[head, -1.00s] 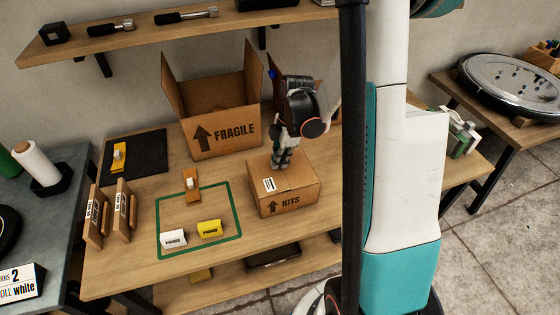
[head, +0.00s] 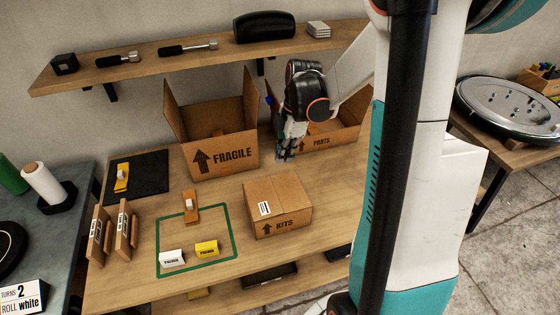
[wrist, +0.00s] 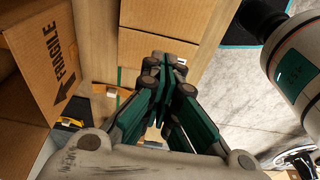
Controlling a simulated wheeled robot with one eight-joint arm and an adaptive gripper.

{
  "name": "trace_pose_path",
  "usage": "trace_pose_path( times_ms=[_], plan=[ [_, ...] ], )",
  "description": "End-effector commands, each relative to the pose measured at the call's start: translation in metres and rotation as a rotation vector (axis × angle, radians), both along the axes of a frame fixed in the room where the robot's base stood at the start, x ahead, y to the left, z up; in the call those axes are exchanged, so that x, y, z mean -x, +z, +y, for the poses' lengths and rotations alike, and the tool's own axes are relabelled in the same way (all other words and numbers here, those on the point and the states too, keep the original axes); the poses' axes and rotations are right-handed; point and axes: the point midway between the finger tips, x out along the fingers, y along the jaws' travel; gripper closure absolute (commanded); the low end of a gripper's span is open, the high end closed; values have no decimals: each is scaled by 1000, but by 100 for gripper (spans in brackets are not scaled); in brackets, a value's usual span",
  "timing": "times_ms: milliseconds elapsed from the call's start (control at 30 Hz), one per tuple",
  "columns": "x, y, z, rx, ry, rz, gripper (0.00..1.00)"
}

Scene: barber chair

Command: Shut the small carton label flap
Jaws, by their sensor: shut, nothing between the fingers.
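The small KITS carton (head: 278,208) stands on the workbench at the middle, with its top flaps lying flat and a white label with bars on top near its left edge. It also shows in the wrist view (wrist: 165,45), beyond my fingertips. My gripper (head: 283,157) is shut and empty. It points down above the bench behind the carton, in front of the PARTS carton, apart from the KITS carton. Its green fingers (wrist: 170,88) are together in the wrist view and hide part of the carton there.
The open FRAGILE carton (head: 215,150) stands left of my gripper. The open PARTS carton (head: 330,140) is close behind it. A green outlined square (head: 160,240) holds a white block (head: 172,257) and a yellow block (head: 206,248). A shelf (head: 190,58) runs above.

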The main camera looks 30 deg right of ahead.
Motion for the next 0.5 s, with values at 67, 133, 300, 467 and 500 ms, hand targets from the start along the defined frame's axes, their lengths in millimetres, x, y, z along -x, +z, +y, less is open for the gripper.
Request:
trace_pose_path(
  times_ms=[67, 133, 300, 467, 500],
  plan=[
    [1, 4, -1, 1, -8, 2, 100],
    [0, 4, -1, 3, -41, 10, 100],
    [-4, 2, 6, 26, -269, 60, 100],
    [-10, 0, 13, 63, -593, 112, 100],
    [-11, -1, 16, 71, -675, 122, 100]
  ],
)
